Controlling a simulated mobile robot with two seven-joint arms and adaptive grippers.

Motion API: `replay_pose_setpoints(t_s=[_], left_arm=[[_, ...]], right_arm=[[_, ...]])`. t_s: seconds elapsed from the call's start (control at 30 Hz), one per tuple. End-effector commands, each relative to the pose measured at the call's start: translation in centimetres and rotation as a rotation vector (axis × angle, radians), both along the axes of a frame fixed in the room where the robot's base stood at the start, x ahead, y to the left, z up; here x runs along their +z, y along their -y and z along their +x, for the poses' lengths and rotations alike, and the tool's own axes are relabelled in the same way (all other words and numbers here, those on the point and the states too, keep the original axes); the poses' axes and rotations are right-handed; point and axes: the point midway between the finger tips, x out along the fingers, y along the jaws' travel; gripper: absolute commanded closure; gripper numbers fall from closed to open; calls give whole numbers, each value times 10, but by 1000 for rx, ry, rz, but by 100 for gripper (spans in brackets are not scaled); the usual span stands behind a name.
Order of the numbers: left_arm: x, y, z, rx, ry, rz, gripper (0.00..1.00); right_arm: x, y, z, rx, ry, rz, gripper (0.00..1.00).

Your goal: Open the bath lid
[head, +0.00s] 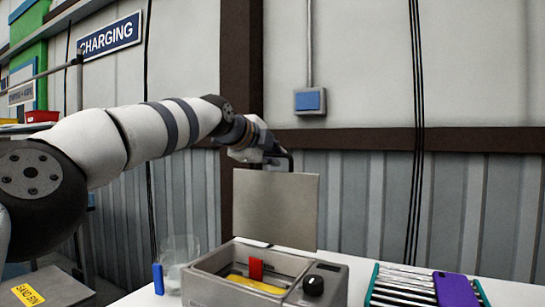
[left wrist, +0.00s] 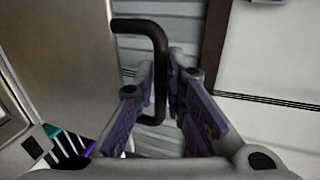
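The bath (head: 205,284) is a grey box on the white table, with a dark knob on its front right. Its lid (head: 276,208) stands raised and near upright at the back; it also shows in the left wrist view (left wrist: 62,55). The lid's dark bent handle (left wrist: 158,50) is at its top edge. My left gripper (head: 272,155) is at this handle, with the handle bar between its fingers, which look closed on it. The fingertips (left wrist: 162,78) show in the left wrist view. My right gripper is not in view.
A red piece (head: 256,269) and a yellow piece (head: 256,286) are in the open bath. A clear beaker (head: 180,256) and a blue item (head: 158,279) stand left of it. A teal-edged rack (head: 372,285) with a purple item (head: 455,289) is at right. A wall stands behind.

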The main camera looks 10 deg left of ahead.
Motion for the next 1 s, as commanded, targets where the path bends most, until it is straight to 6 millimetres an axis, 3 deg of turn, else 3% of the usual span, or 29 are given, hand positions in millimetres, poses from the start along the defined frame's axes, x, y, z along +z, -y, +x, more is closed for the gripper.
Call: replay_pose_setpoints(t_s=[0.47, 0.67, 0.87, 1.0], left_arm=[[5, -3, -7, -1, 3, 5, 71], [17, -14, -40, -2, 3, 4, 71], [36, -33, -89, -1, 3, 1, 71], [37, -37, -100, -3, -3, -1, 71]], right_arm=[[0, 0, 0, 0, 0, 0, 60], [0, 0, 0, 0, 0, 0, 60], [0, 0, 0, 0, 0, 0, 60], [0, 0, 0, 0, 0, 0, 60]])
